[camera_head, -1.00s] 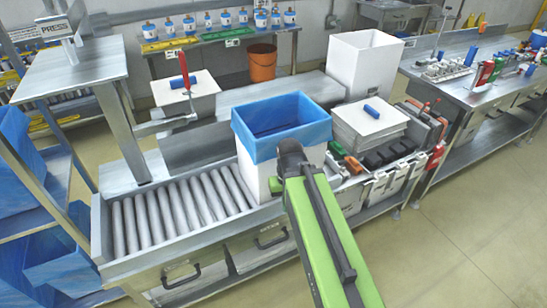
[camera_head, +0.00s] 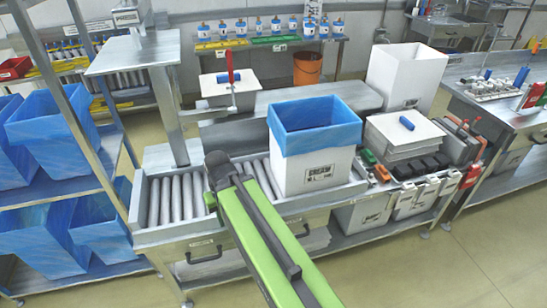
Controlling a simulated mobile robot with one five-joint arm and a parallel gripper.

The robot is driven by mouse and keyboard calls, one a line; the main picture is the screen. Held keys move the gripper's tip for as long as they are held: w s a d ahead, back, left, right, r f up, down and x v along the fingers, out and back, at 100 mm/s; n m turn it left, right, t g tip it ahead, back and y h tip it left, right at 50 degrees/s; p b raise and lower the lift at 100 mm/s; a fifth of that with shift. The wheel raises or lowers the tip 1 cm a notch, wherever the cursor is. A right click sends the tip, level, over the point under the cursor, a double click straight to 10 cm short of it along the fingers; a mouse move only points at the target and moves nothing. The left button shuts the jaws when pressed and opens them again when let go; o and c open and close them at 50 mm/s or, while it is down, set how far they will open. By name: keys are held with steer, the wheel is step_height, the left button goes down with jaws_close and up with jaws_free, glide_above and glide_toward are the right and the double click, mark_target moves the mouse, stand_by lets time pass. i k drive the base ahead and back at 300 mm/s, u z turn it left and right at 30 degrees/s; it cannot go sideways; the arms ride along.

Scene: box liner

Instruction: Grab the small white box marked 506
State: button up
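My green and black arm reaches up from the bottom of the picture. Its dark end, where my gripper (camera_head: 218,165) is, lies over the roller conveyor, left of the white box with a blue liner (camera_head: 305,172). Whether the gripper is open or shut does not show, and I see nothing held in it. The lined box stands upright and has a dark printed label on its front that I cannot read. Smaller white boxes (camera_head: 362,213) sit below the bench's right part. I cannot make out the number 506 on any box.
A taller open white box (camera_head: 406,77) stands behind the bench. A stack of white sheets (camera_head: 402,137) bears a blue roll. Blue-lined bins (camera_head: 45,140) fill the shelf at left. Floor is clear at bottom right.

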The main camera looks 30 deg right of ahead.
mark_target(313, 140)
steer(key=u, duration=2.3)
steer(key=k, duration=1.6)
steer(key=z, duration=1.05)
steer(key=i, duration=1.75)
